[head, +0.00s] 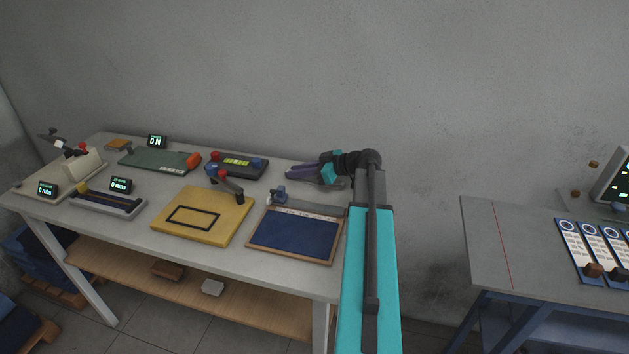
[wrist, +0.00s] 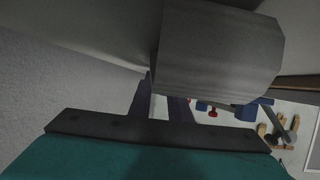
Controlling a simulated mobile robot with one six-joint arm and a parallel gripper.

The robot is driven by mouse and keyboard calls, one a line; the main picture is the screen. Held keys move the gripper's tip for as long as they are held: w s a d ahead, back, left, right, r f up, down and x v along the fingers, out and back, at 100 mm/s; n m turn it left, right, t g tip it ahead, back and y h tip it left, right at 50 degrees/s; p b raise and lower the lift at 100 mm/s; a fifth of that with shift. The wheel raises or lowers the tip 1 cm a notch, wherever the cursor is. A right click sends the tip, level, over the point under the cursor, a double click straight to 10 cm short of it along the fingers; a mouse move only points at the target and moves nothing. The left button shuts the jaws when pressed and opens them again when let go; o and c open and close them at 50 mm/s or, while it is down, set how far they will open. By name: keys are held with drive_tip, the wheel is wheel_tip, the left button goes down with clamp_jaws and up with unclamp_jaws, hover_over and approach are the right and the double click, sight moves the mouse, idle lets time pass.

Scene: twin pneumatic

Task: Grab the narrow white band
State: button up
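A narrow pale strip (head: 300,212) with small dark marks runs along the back edge of the blue board on the left table in the head view; I cannot tell for sure that it is the white band. My gripper (head: 292,172) is above the back right of this table, behind the blue board and apart from the strip. In the wrist view its two dark fingers (wrist: 160,108) stand apart with a pale gap between them. A large grey rounded block (wrist: 215,55) hides their tips, and I cannot tell what it is.
The table holds the blue board (head: 295,234), a yellow board (head: 195,228) with a lever, a green board (head: 150,160), a dark box (head: 237,165) and small displays. A second table (head: 485,240) stands at the right, with a floor gap between.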

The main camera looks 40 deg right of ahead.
clamp_jaws()
drive_tip(key=shift+r, duration=0.15)
wheel_tip(320, 180, up, 10)
drive_tip(key=b, duration=0.2)
idle(0.5)
